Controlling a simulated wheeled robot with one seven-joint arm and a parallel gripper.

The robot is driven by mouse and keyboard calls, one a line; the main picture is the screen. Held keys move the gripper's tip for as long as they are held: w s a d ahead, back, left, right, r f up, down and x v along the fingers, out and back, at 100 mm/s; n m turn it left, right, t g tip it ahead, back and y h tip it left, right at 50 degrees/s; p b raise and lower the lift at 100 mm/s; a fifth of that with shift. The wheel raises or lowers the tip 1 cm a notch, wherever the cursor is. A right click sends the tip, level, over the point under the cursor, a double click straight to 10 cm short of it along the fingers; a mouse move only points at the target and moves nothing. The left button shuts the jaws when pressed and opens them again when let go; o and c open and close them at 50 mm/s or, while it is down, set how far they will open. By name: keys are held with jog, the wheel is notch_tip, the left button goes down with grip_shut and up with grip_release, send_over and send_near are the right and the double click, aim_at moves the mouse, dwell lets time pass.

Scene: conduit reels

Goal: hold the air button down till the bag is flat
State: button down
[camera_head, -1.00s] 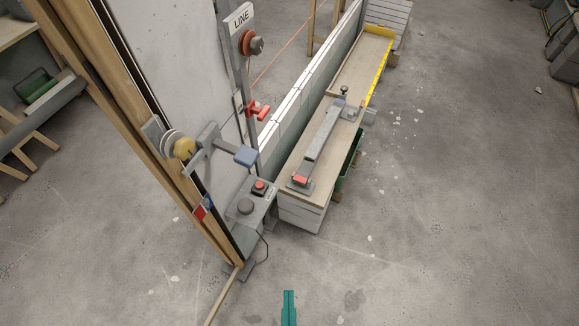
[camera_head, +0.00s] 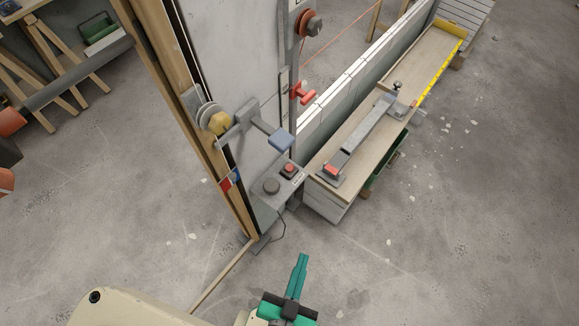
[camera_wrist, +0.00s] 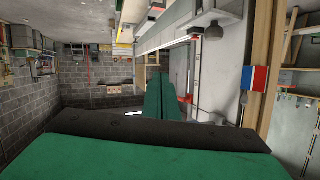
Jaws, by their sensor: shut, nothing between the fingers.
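A grey control box (camera_head: 266,202) stands low by the foot of the wooden post. Its sloping top carries a wide grey round button (camera_head: 271,186) and a red button (camera_head: 289,170). I cannot tell from their labels which is the air button. A dark cord runs from the box down to the floor. I cannot pick out the bag in either view. My gripper (camera_head: 303,258) is teal, shut and empty. In the head view it shows below the box, apart from it. Its closed fingers (camera_wrist: 161,98) also show in the wrist view.
A bench (camera_head: 335,184) with a long grey metal tool lies to the right. A timber strip (camera_head: 222,275) lies on the floor left of my gripper. Open floor lies to the right.

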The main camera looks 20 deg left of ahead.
jog(key=w+a+f+m+g+y, duration=0.1)
jog(key=w+a+f+m+g, duration=0.15)
jog(key=w+a+f, duration=0.5)
notch_tip(320, 180, up, 7)
jog(key=m+g+h, duration=0.3)
jog(key=m, duration=0.5)
send_over(287, 170)
jog(key=shift+r, duration=0.2)
jog(key=shift+f, duration=4.4)
jog(key=shift+f, duration=0.2)
jog(key=shift+f, duration=0.25)
